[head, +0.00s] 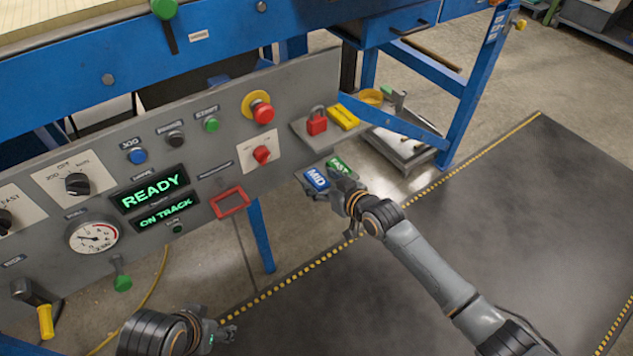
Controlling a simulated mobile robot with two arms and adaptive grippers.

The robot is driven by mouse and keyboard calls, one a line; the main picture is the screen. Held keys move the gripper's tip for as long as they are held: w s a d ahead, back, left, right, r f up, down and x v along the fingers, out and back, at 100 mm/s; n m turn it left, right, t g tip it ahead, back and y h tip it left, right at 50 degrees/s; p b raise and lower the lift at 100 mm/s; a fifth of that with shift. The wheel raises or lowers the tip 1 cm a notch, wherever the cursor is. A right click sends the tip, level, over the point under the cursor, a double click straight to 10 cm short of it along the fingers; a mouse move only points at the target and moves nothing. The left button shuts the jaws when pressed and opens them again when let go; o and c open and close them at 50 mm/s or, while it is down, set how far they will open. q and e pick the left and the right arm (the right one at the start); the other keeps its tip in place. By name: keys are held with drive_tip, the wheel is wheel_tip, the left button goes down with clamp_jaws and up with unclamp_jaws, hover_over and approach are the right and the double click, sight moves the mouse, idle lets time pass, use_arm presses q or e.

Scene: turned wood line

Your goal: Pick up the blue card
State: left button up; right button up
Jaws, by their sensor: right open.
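The blue card (316,179), marked MID, lies at the right end of the grey control panel, beside a green card (340,165) marked FAST. My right gripper (330,190) is open, close at the right and lower side of the blue card. The gripper partly covers the area around the cards, and I cannot tell if a finger touches the blue card. My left gripper (226,332) is low in the picture, away from the cards, and its jaw opening cannot be made out.
The grey panel (185,110) has knobs, buttons, a gauge, a lit display (150,193) and an empty red frame (230,202). A red padlock (317,124) and yellow object (343,117) sit on a small shelf above the cards. A dark mat (480,220) covers the floor at right.

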drive_tip(key=shift+w, duration=0.1)
drive_tip(key=c, duration=1)
drive_tip(key=shift+o, duration=0.2)
